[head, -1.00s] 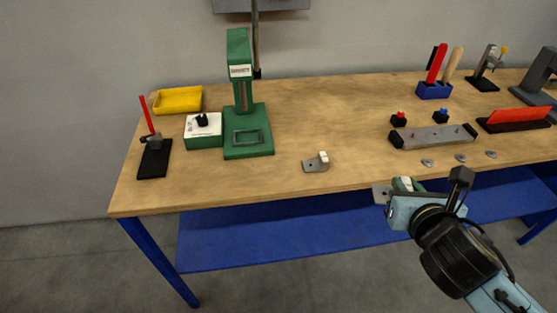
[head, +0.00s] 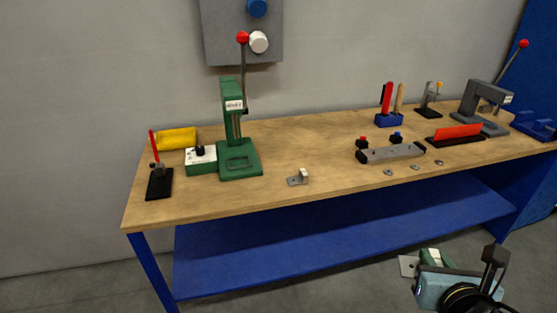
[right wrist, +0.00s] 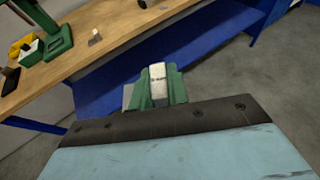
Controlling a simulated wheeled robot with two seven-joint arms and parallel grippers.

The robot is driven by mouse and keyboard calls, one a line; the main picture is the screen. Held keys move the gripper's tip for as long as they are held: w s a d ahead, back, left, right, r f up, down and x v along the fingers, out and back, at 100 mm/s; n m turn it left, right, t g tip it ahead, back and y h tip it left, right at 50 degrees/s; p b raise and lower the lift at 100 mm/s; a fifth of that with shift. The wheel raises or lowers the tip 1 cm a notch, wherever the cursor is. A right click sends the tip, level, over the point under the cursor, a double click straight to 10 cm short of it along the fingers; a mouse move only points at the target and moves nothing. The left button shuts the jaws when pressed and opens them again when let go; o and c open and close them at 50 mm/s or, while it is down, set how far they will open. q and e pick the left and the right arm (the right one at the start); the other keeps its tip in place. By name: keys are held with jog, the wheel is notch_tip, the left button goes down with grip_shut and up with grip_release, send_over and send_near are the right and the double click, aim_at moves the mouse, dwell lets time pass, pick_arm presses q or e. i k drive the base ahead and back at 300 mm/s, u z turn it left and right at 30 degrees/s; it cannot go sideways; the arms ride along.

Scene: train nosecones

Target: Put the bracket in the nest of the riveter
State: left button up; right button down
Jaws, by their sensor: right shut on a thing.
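My right gripper (head: 432,259) is at the lower right of the head view, in front of the bench and clear of it. Its green fingers are shut on a bracket (head: 408,266), whose grey plate sticks out to the left. In the right wrist view, the bracket's white labelled part (right wrist: 158,84) stands between the green fingers. A second, similar bracket (head: 298,179) lies near the bench's front edge. A green press (head: 232,110) with a raised rectangular frame (head: 238,162) on its base stands at left. Its label is too small to read. My left gripper is out of view.
The wooden bench (head: 320,150) has a blue lower shelf (head: 330,245). A green-white box (head: 201,160), yellow bin (head: 176,138) and black stand (head: 159,184) are left of the press. A grey block (head: 390,153) and a grey press (head: 484,105) stand at right.

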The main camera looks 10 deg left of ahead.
aim_at(239, 164)
jog(key=u, duration=0.85)
jog(key=i, duration=0.8)
jog(key=u, duration=0.5)
